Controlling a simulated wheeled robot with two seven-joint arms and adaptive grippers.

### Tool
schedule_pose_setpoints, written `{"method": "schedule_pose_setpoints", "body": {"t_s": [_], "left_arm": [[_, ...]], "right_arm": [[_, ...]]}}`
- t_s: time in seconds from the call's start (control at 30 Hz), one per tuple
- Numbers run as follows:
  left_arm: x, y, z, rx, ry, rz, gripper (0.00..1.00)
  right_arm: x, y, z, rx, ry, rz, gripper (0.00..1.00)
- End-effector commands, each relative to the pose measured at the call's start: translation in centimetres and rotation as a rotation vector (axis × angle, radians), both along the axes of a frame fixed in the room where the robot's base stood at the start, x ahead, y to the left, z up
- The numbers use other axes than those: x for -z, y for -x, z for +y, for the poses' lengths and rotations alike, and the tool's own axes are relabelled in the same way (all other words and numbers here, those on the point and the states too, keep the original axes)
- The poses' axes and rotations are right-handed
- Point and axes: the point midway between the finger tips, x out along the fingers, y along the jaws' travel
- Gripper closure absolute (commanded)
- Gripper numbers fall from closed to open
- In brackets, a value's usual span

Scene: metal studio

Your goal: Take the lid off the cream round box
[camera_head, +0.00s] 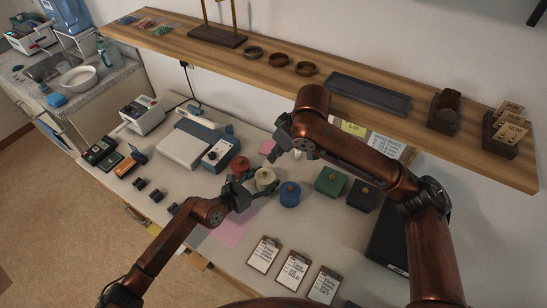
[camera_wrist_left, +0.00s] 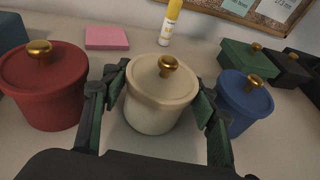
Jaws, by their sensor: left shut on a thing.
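The cream round box (camera_head: 265,180) stands upright on the table, between a red round box (camera_head: 240,166) and a blue round box (camera_head: 290,195). In the left wrist view the cream box (camera_wrist_left: 152,113) wears its lid (camera_wrist_left: 165,82), which has a gold knob (camera_wrist_left: 168,64). My left gripper (camera_head: 256,187) is shut on the body of the cream box, one finger on each side below the lid. My right gripper (camera_head: 281,143) is above the table behind the boxes, apart from the lid; its fingers are too small to judge.
Green (camera_head: 331,180) and black (camera_head: 363,196) boxes stand to the right. A pink pad (camera_wrist_left: 106,37) and a yellow-topped tube (camera_wrist_left: 170,22) are behind. Three clipboards (camera_head: 294,269) lie in front. A wooden shelf (camera_head: 210,53) runs above the table.

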Motion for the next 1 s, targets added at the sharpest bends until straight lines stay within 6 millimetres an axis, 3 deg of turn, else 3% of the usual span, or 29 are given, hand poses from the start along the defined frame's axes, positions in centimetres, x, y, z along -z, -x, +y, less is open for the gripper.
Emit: {"method": "schedule_pose_setpoints", "body": {"t_s": [0.3,0.33,0.6,1.0], "left_arm": [[-0.01,0.00,0.00,0.000,0.000,0.000,0.90],[-0.01,0.00,0.00,0.000,0.000,0.000,0.44],[-0.01,0.00,0.00,0.000,0.000,0.000,0.26],[-0.20,0.59,0.63,-0.001,0.000,0.000,0.26]], "right_arm": [[-0.30,0.10,-0.10,0.000,0.000,0.000,0.81],[-0.30,0.10,-0.10,0.000,0.000,0.000,0.81],[-0.27,0.10,-0.10,0.000,0.000,0.000,0.81],[-0.26,0.10,-0.09,0.000,0.000,0.000,0.81]]}}
